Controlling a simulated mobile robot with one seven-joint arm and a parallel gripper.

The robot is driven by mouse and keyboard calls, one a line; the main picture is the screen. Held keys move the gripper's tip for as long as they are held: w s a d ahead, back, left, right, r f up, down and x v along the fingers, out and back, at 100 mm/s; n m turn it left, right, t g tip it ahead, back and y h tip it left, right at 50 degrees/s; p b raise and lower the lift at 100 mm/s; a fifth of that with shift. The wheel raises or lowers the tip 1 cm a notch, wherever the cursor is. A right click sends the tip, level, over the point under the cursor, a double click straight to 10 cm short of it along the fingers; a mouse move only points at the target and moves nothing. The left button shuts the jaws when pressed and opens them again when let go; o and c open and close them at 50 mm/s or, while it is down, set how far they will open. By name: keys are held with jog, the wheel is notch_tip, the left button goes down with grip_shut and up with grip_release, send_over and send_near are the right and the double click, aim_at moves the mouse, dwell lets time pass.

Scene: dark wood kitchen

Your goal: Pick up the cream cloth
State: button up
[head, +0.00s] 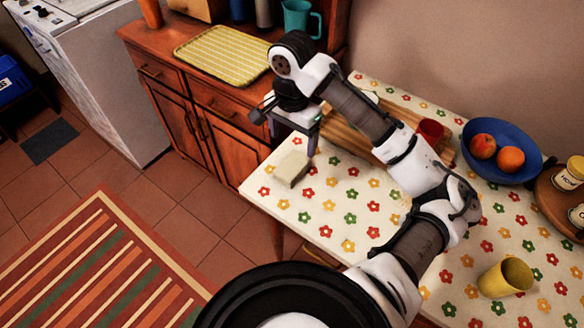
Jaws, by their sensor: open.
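The cream cloth (292,168) looks like a small, folded, block-like piece. It lies on the flowered tablecloth near the table's left edge. My gripper (285,131) is at the table's far left corner, beyond the cloth in the picture, with its jaws open. One finger points down just to the upper right of the cloth. The gripper appears empty and apart from the cloth; its exact height above the table is hard to tell.
A wooden board (350,132) and red cup (431,131) lie partly behind my arm. A blue bowl with fruit (466,137), a yellow cup (506,278) and a round wooden tray (548,200) stand to the right. A wooden cabinet (213,115) adjoins the table's far left.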

send_over(291, 166)
jog(key=f, duration=0.5)
jog(key=shift+s+d, duration=0.2)
jog(key=shift+s, duration=0.05)
jog(key=shift+w+a+f+p, duration=0.15)
jog(key=shift+f+p, duration=0.15)
jog(key=shift+f, duration=1)
jog(key=shift+w+f+p, duration=0.1)
jog(key=shift+f+p, duration=0.15)
jog(key=shift+f, duration=1.05)
jog(key=shift+c, duration=0.4)
jog(key=c, duration=1)
